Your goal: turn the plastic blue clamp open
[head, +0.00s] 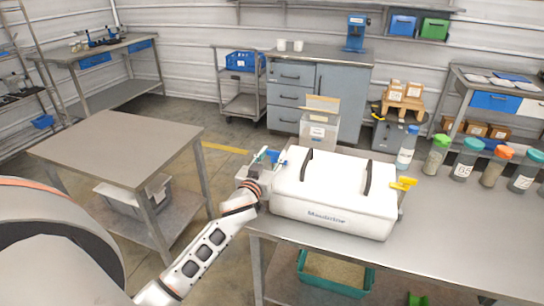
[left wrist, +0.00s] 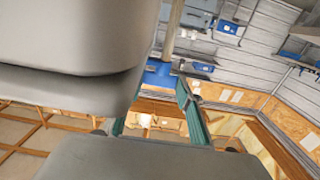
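A white lidded box (head: 330,195) with two black handles stands on the grey workbench. The blue clamp (head: 272,155) is at the box's left end, partly hidden by my left gripper. My left gripper (head: 262,164) is right at the clamp. In the left wrist view two teal-edged fingers stand apart, and the blue clamp (left wrist: 158,73) shows near their tips. Whether they touch it I cannot tell. A pale housing covers the upper left of that view. A yellow clamp (head: 403,183) is on the box's right end. My right gripper is not in view.
Several bottles with coloured caps, among them a blue-capped one (head: 407,148), stand on the bench right of the box. A clear container (head: 319,128) stands behind the box. A bare grey table (head: 115,145) is at left, with open floor between it and the bench.

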